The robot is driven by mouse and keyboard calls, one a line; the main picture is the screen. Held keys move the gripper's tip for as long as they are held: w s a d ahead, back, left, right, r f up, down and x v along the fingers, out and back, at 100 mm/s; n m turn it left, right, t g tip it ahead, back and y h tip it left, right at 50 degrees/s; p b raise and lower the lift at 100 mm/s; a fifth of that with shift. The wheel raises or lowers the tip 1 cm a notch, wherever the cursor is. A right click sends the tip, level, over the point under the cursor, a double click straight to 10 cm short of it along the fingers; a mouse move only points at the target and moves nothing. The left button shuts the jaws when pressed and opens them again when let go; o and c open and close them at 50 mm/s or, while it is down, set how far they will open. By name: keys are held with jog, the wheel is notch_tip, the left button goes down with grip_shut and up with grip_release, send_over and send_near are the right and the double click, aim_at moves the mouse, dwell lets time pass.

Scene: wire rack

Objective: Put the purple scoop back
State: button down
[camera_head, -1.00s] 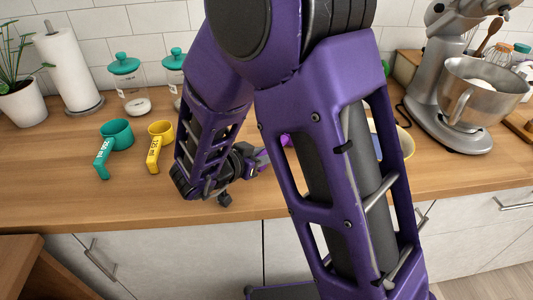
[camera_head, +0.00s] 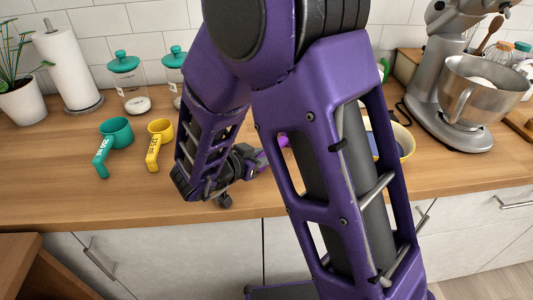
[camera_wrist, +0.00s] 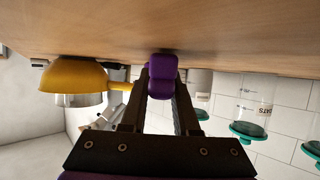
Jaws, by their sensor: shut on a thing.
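The purple scoop (camera_wrist: 163,78) is between the fingertips of my gripper (camera_wrist: 160,92), which is shut on it, in the wrist view. Only a purple block-like part of it shows there. In the head view a small bright purple bit (camera_head: 283,141) shows beside my arm; my arm hides the rest. A teal measuring scoop (camera_head: 116,135) and a yellow measuring scoop (camera_head: 160,132) lie on the wooden counter (camera_head: 60,160) to the left of my gripper.
A yellow bowl (camera_wrist: 72,73) is close to my gripper in the wrist view; my arm partly hides it in the head view. Jars with teal lids (camera_head: 124,66), a paper towel roll (camera_head: 68,65) and a stand mixer (camera_head: 450,95) stand behind. The counter's front left is clear.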

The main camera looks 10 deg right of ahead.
jog(key=shift+s+f, duration=0.1)
jog(key=shift+f, duration=0.25)
